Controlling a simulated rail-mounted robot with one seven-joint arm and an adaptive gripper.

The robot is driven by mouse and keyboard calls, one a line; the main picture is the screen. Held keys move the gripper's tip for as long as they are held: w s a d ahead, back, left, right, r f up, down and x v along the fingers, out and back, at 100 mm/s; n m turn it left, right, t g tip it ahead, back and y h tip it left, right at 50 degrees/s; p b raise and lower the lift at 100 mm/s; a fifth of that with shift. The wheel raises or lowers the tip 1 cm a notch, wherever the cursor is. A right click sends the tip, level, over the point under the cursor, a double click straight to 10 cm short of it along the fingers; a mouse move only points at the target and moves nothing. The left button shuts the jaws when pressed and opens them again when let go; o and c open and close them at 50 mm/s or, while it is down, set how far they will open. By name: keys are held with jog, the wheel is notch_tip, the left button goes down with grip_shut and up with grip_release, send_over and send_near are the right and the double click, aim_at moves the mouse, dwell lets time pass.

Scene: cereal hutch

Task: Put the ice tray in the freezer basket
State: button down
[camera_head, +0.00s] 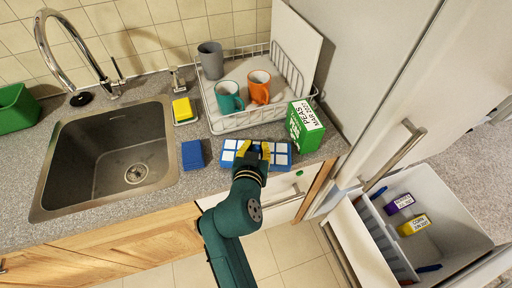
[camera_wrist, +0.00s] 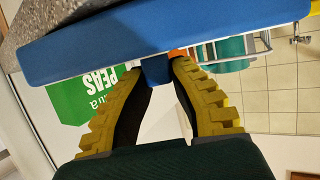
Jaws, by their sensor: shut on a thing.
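The ice tray (camera_head: 228,157) is blue with white cells, at the counter's front edge in the head view. In the wrist view its long blue side (camera_wrist: 160,40) spans the top. My gripper (camera_head: 253,150) is shut on the tray; its yellow fingers (camera_wrist: 158,70) close on a small blue part below that side. I cannot tell if the tray is clear of the counter. The freezer basket (camera_head: 455,205) is pulled out at the lower right, below counter height, away from my gripper. It holds a purple pack (camera_head: 400,203) and a yellow pack (camera_head: 414,225), with free floor around them.
A green peas box (camera_head: 305,127) stands close to the tray's right; it also shows in the wrist view (camera_wrist: 85,98). A dish rack (camera_head: 240,122) with cups is behind. A blue block (camera_head: 192,155) and the sink (camera_head: 105,150) are left. A fridge door (camera_head: 425,95) stands above the basket.

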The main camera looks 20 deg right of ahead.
jog(key=shift+f, duration=0.15)
jog(key=c, duration=1.1)
grip_release()
